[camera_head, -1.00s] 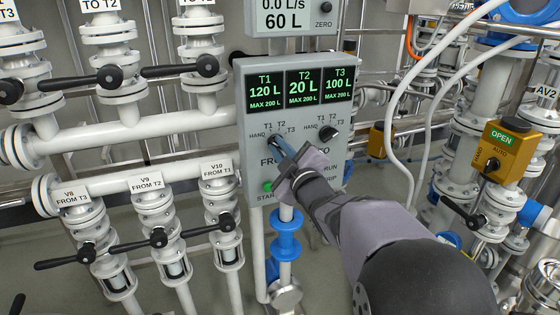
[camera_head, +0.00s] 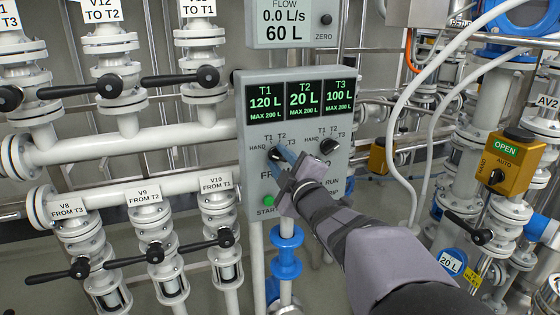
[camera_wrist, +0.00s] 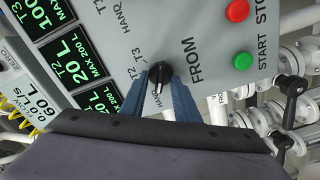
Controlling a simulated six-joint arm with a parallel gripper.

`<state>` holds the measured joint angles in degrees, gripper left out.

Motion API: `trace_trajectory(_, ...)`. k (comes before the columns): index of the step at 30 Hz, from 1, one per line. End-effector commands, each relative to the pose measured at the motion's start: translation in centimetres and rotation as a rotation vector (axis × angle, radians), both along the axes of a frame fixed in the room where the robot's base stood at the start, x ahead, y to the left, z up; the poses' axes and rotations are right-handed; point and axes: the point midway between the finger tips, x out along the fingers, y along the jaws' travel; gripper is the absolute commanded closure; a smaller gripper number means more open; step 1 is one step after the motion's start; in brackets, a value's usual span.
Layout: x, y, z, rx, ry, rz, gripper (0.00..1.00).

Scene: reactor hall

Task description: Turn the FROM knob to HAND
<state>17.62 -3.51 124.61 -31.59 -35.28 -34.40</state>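The FROM knob (camera_head: 275,152) is the left black knob on the grey panel (camera_head: 254,110). It also shows in the wrist view (camera_wrist: 160,72). Its white pointer line points straight down in the wrist view, toward my gripper, which appears to be the HAND side. The HAND label (camera_head: 257,147) is left of the knob. My gripper (camera_head: 283,156) is at the knob. In the wrist view its two blue fingers (camera_wrist: 161,84) lie on either side of the knob with a gap between them. I cannot tell whether they touch it.
The green START button (camera_head: 269,201) is below. In the wrist view a red button (camera_wrist: 238,10) stands beside the green one (camera_wrist: 242,61). Valve handles (camera_head: 227,237) and pipes stand left.

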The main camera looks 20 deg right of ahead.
Motion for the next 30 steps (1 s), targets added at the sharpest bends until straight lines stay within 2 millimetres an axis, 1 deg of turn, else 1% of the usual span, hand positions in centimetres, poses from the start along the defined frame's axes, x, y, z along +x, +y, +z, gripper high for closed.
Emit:
trace_trajectory(8, 0.0, 0.0, 0.0, 0.002, 0.000, 0.000, 0.72)
trace_trajectory(13, -0.7, 0.0, 0.0, 0.002, -0.001, 0.000, 0.72)
trace_trajectory(17, -1.9, -0.1, 0.0, 0.001, -0.003, -0.001, 0.72)
trace_trajectory(24, -4.9, 0.0, 0.1, 0.001, -0.003, -0.001, 0.72)
trace_trajectory(30, -6.7, -0.1, 0.1, 0.001, -0.003, -0.001, 0.72)
